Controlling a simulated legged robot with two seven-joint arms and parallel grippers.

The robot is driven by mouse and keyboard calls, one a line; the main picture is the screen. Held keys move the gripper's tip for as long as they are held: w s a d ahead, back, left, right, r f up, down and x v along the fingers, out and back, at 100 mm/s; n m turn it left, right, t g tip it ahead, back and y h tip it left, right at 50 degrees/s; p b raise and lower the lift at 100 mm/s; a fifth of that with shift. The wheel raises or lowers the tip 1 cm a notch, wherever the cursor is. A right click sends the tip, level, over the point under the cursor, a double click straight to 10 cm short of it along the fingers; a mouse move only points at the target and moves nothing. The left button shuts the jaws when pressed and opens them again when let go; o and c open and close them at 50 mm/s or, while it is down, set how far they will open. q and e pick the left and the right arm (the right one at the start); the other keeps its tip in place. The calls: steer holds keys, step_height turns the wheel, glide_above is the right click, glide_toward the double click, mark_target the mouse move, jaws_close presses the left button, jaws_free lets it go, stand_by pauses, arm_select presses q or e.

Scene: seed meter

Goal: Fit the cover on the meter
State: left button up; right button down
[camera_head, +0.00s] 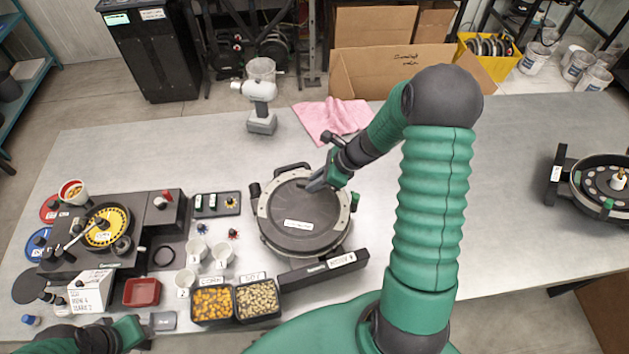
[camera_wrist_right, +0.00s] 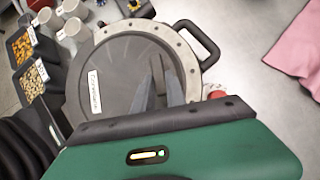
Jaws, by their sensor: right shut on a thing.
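The meter is a round dark housing with a pale rim (camera_head: 349,222) and side handles, on the table. The dark round cover (camera_head: 275,207), with a white label, lies within that rim; whether it is fully seated I cannot tell. In the right wrist view the cover (camera_wrist_right: 115,75) lies inside the pale studded rim (camera_wrist_right: 177,38).
A seed plate device (camera_head: 105,228) is further left. A pink cloth (camera_head: 333,118) lies behind.

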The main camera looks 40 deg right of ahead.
stand_by(0.4)
steer(key=c, duration=1.3)
jaws_free()
steer(key=shift+f, duration=0.1)
steer(key=shift+c, duration=0.3)
step_height(320, 180, up, 10)
steer(key=p, duration=0.8)
steer(key=shift+f+p, duration=0.2)
steer(key=shift+p, duration=0.2)
